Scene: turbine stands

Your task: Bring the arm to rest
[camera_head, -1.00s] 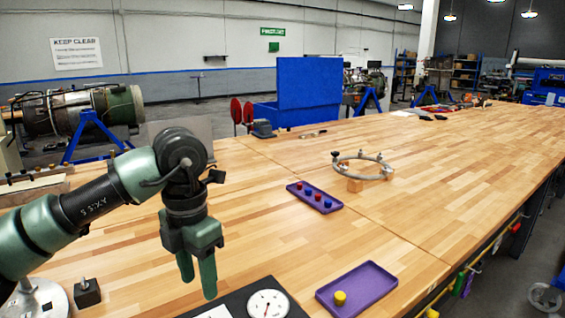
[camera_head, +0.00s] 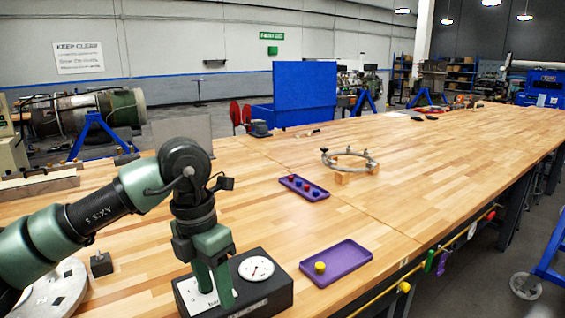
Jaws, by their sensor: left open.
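My left arm comes in from the left, and its green gripper (camera_head: 222,286) points down with its fingers apart. Its fingertips are over the left part of a black box with a white dial (camera_head: 256,268), in front of a white label on the box. I see nothing between the fingers. Whether the fingertips touch the box, I cannot tell. My right gripper is not in view.
A purple tray (camera_head: 352,257) with a yellow piece (camera_head: 320,267) lies right of the box. Another purple tray (camera_head: 323,195) holds red and blue pieces. A metal ring (camera_head: 350,168) rests on wooden blocks behind. The right of the wooden table (camera_head: 450,160) is clear.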

